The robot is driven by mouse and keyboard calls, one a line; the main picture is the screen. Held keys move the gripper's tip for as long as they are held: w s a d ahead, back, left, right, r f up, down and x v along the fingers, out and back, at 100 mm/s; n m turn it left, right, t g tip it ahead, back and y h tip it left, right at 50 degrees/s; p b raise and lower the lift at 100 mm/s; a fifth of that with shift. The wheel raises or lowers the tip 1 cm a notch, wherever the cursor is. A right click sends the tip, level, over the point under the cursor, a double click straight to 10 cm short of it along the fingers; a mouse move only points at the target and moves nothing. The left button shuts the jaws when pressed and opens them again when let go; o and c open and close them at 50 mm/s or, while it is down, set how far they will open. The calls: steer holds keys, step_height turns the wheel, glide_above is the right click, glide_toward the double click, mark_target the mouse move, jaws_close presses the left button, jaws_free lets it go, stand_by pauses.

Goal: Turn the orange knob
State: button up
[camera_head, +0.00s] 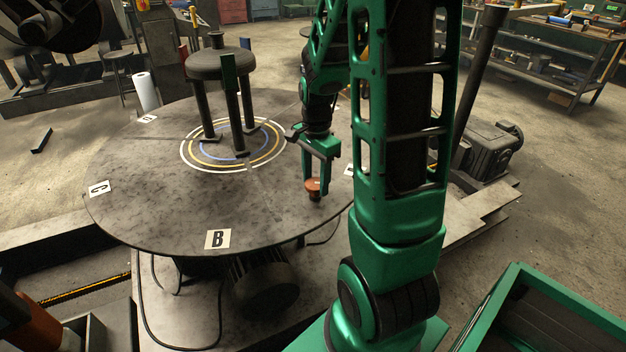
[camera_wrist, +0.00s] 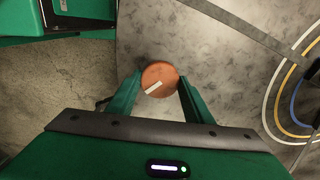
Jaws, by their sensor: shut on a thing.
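The orange knob (camera_head: 313,186) stands near the right edge of the round grey table (camera_head: 150,210). In the wrist view the knob (camera_wrist: 160,79) is a round orange disc with a pale bar mark slanting up to the right. My gripper (camera_head: 315,182) points down over the knob. Its green fingers (camera_wrist: 160,84) are on either side of the knob and shut on it. In the head view the fingers partly hide the knob.
A dark three-legged stand (camera_head: 216,68) sits on the ringed centre of the table. Label cards B (camera_head: 218,239) and C (camera_head: 99,188) lie near the rim. A white roll (camera_head: 146,92) is at the far left. A green bin (camera_head: 530,310) is at the lower right.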

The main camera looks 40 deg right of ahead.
mark_target(314, 182)
steer(key=shift+w+a, duration=0.15)
steer(key=shift+w, duration=0.05)
steer(key=o, duration=1)
steer(key=shift+o, duration=0.2)
steer(key=shift+s, duration=0.1)
step_height(314, 182, up, 11)
steer(key=shift+f, duration=0.15)
steer(key=s+a+n, duration=0.3)
steer(key=s+n, duration=0.3)
steer(key=s, duration=0.3)
steer(key=s+a+n, duration=0.3)
steer(key=s+n, duration=0.3)
steer(key=s, duration=0.3)
steer(key=shift+s+a, duration=0.35)
steer(key=shift+a, duration=0.05)
steer(key=shift+f, duration=0.1)
